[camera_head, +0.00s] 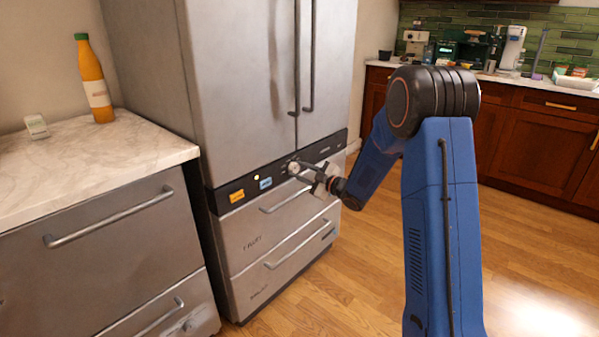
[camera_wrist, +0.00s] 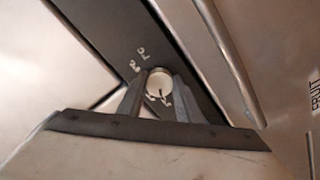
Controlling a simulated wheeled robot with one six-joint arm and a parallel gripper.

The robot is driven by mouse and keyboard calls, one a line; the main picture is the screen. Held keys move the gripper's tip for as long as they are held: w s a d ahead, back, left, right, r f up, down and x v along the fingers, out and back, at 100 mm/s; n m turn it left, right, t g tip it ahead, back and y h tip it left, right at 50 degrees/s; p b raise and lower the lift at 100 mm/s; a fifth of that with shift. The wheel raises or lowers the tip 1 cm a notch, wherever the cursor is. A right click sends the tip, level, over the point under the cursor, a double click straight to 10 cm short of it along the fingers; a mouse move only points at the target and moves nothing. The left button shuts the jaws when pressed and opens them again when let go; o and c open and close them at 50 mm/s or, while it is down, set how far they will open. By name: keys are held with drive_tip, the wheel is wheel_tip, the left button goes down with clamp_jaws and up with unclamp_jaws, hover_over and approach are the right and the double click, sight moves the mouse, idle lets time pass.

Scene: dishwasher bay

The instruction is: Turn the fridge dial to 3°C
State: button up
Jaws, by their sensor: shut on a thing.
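The fridge (camera_head: 240,75) is a grey steel unit with two upper doors and drawers below. Its round, pale dial (camera_head: 293,167) sits on the dark control strip between doors and drawers. My gripper (camera_head: 303,171) is at the strip, shut on the dial. In the wrist view, the two fingers (camera_wrist: 159,86) stand on either side of the dial (camera_wrist: 159,82). White markings (camera_wrist: 140,58) beside it look like temperature figures, one seemingly 7°C. The dial's pointer and its setting cannot be made out; the fingers hide part of the scale.
An orange label (camera_head: 237,196) and a blue label (camera_head: 265,183) are on the strip left of the dial. Drawer handles (camera_head: 288,199) stick out just below. A counter (camera_head: 80,160) with an orange bottle (camera_head: 95,85) stands left. The wooden floor (camera_head: 375,265) is open.

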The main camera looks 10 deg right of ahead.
idle(0.4)
drive_tip(key=o, duration=1)
drive_tip(key=shift+o, duration=0.2)
drive_tip(key=v, duration=1.7)
drive_tip(key=shift+s, duration=0.15)
drive_tip(key=shift+d, duration=0.15)
